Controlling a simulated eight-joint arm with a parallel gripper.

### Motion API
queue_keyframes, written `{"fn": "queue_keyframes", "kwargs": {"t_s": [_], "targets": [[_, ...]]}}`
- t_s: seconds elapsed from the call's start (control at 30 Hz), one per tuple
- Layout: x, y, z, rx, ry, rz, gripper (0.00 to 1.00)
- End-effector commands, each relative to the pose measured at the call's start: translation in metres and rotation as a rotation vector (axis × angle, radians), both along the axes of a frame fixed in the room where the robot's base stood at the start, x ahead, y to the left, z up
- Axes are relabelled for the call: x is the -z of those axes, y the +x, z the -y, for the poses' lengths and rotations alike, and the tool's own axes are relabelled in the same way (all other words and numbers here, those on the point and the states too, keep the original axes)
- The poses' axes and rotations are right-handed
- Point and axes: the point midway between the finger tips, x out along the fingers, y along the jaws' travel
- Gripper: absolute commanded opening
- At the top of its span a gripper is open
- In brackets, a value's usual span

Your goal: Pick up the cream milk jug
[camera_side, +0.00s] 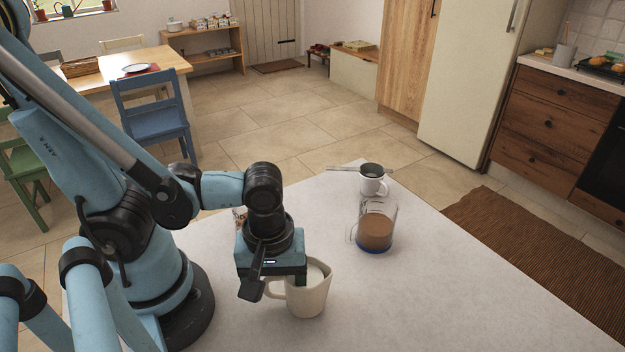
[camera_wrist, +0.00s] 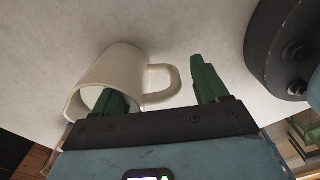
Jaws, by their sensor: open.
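The cream milk jug (camera_side: 314,297) stands upright on the pale tabletop, its handle towards the left in the side view. In the wrist view the jug (camera_wrist: 112,76) shows its mouth towards me and its handle on the right. My gripper (camera_side: 276,277) is low over the jug's handle side. In the wrist view my gripper (camera_wrist: 154,78) has its two green fingers apart, with the handle between them. The left finger overlaps the jug's mouth and seems to reach inside it; the right finger is outside the handle. Nothing is gripped. The gripper hides part of the jug's rim.
A glass mug of brown drink (camera_side: 376,232) stands behind and right of the jug. Further back is a white mug with a dark strainer (camera_side: 372,180) on it. A small patterned item (camera_side: 240,216) is partly hidden behind my arm. The table (camera_side: 456,290) is clear at right.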

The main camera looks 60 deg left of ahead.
Motion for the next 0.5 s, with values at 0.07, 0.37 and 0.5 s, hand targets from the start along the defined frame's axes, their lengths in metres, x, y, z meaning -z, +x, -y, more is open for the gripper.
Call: {"fn": "queue_keyframes", "kwargs": {"t_s": [0.07, 0.37, 0.5], "targets": [[0.0014, 0.0001, 0.0002, 0.000, 0.000, 0.000, 0.73], [0.0019, -0.0002, 0.0000, 0.000, 0.000, 0.000, 0.67], [0.0018, -0.0002, 0.0000, 0.000, 0.000, 0.000, 0.46]]}}
